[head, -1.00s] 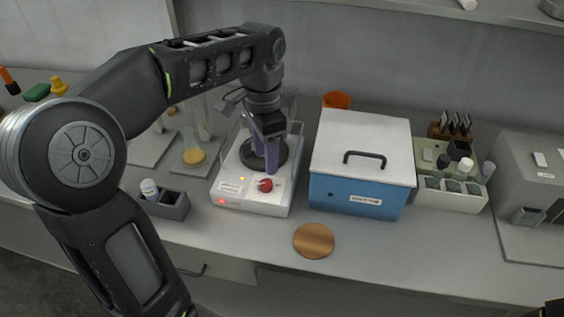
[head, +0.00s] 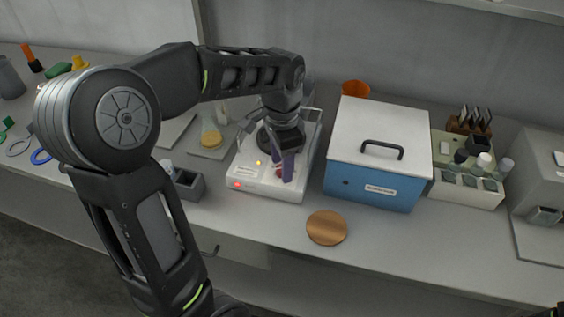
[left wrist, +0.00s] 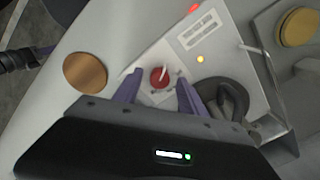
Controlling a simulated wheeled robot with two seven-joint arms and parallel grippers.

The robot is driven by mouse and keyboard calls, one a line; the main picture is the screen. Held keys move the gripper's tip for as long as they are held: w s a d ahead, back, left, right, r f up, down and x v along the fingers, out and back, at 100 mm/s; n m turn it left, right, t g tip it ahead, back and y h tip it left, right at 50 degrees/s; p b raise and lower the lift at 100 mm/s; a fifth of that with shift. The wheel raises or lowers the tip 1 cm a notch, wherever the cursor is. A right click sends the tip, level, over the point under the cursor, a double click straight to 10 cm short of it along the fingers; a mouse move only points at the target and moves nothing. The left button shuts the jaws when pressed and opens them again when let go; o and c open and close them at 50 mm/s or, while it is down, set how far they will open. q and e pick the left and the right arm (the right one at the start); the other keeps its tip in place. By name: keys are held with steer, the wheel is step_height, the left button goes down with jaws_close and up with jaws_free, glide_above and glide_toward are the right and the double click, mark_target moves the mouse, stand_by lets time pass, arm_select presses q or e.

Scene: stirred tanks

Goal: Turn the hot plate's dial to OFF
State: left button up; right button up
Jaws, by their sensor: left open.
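The hot plate (head: 262,184) is a white unit with a dark round top. Its red dial (left wrist: 160,77) with a pale pointer mark is clear in the left wrist view; in the head view my fingers partly cover it. My left gripper (head: 286,168) points down at the hot plate's front. In the left wrist view its purple fingers (left wrist: 160,84) are open, one on either side of the dial; contact cannot be told. The dial's lettering is unreadable. What seems my right gripper (left wrist: 43,52) shows at the left wrist view's edge, its jaws unclear.
A red light (head: 237,185) and an amber light (head: 259,162) glow on the hot plate. A blue box with a white lid (head: 368,188) stands close at right, a grey holder (head: 188,186) at left. A copper disc (head: 327,228) lies in front on the bench.

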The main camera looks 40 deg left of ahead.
arm_select(q)
steer(key=shift+f, duration=0.15)
steer(key=shift+c, duration=0.4)
jaws_close()
